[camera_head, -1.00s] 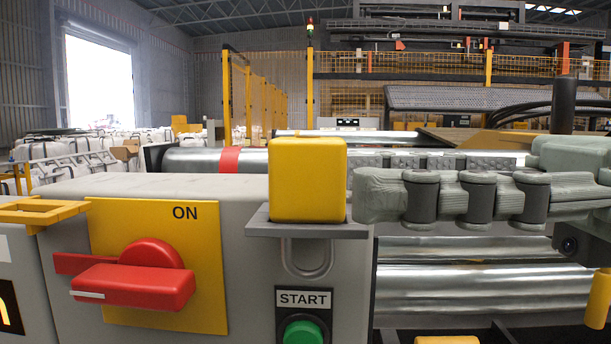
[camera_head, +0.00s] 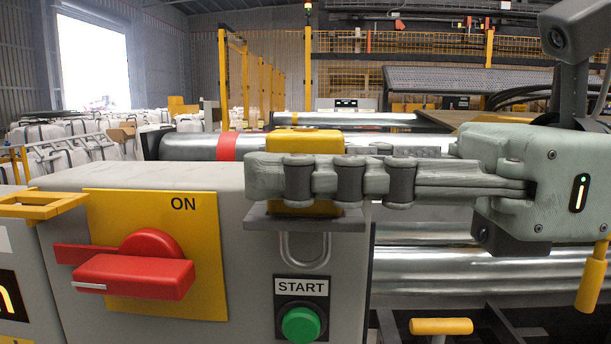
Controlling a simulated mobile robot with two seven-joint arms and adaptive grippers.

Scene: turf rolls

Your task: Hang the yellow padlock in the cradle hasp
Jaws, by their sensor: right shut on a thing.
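The yellow padlock (camera_head: 305,142) sits upside down on a small grey ledge (camera_head: 262,218) on the front of the grey cabinet. Its grey shackle (camera_head: 305,250) hangs below the ledge. My right gripper (camera_head: 285,178) comes in from the right and is shut on the padlock body, its fingers covering the body's middle. The padlock still appears to rest on the ledge. A yellow open frame (camera_head: 40,206), which looks like the cradle hasp, sticks out at the left of the cabinet and looks empty. My left gripper is not in view.
A red rotary switch (camera_head: 135,275) on a yellow ON plate (camera_head: 207,262) lies between the yellow frame and the ledge. A green START button (camera_head: 300,324) is just below the shackle. Metal rollers (camera_head: 470,275) run behind on the right. The cabinet's top is clear.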

